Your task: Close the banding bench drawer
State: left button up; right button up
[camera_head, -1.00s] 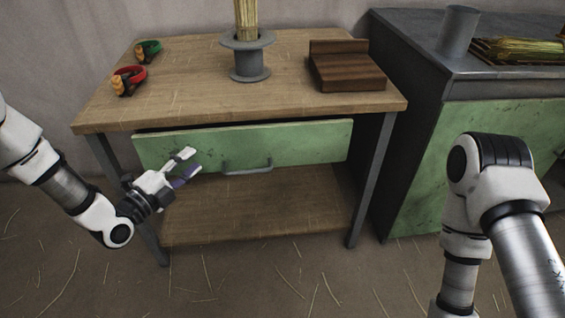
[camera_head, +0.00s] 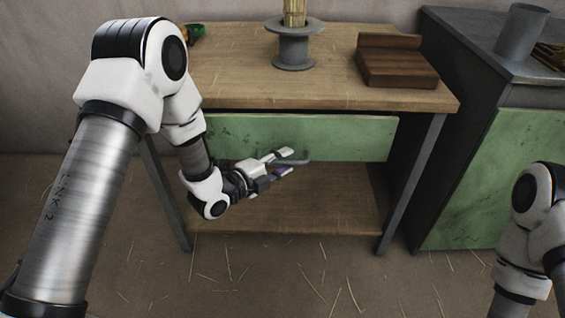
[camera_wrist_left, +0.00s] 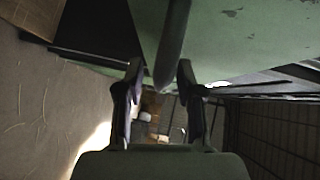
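The banding bench (camera_head: 330,90) has a wooden top, and its green drawer (camera_head: 350,135) sits under it. A dark gap shows above the drawer front, which stands slightly out. The grey bar handle (camera_head: 300,161) is partly hidden by my left gripper (camera_head: 282,163). That gripper is open in front of the drawer, its fingers around the handle's left part. In the left wrist view the handle (camera_wrist_left: 175,40) runs down between the two separated fingers (camera_wrist_left: 156,90); contact cannot be told. My right gripper is out of view; only my right arm shows at the lower right.
A grey spool holder (camera_head: 294,48) with straw and a brown wooden block (camera_head: 395,62) stand on the bench. A lower shelf (camera_head: 330,200) is bare. A grey-topped green cabinet (camera_head: 500,170) stands to the right. Straw litters the open floor in front.

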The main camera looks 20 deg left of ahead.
pick_arm(q)
grip_shut()
jog(key=shift+w+a, duration=0.3)
jog(key=shift+w, duration=0.65)
jog(key=shift+w+a, duration=0.25)
jog(key=shift+w, duration=0.65)
jog(key=shift+w+r, duration=0.1)
jog(key=shift+r, duration=0.05)
jog(key=shift+c, duration=0.8)
grip_release()
jog(key=shift+o, duration=0.8)
jog(key=shift+w, duration=0.1)
jog(key=v, duration=1.2)
